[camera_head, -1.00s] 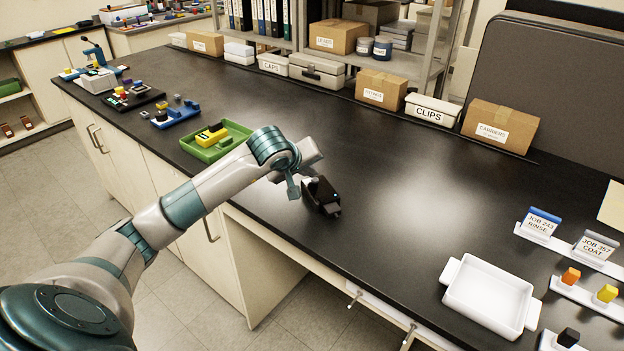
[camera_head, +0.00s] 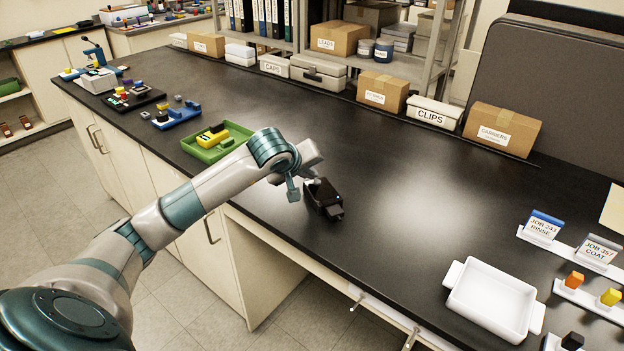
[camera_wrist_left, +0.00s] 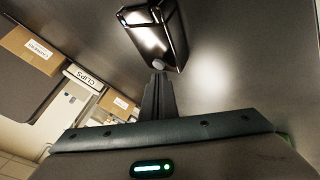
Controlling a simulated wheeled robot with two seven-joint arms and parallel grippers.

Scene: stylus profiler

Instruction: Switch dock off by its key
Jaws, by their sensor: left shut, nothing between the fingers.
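The dock (camera_head: 325,199) is a small dark box on the black bench, near its front edge. In the wrist view it shows as a glossy dark body (camera_wrist_left: 155,28) with a small pale round key (camera_wrist_left: 158,65) at its near end. My left gripper (camera_head: 312,183) is over the dock's near-left end, its fingers hard to make out there. In the wrist view the dark fingers (camera_wrist_left: 158,78) are shut and empty, their tips right by the key. I cannot tell whether they touch it. My right gripper is out of view.
A green tray (camera_head: 245,133) with a yellow item lies left of the dock, behind my arm. A white tray (camera_head: 456,273) stands at front right, near job-card holders. Boxes, including a CLIPS box (camera_head: 432,113), line the back. The bench between is clear.

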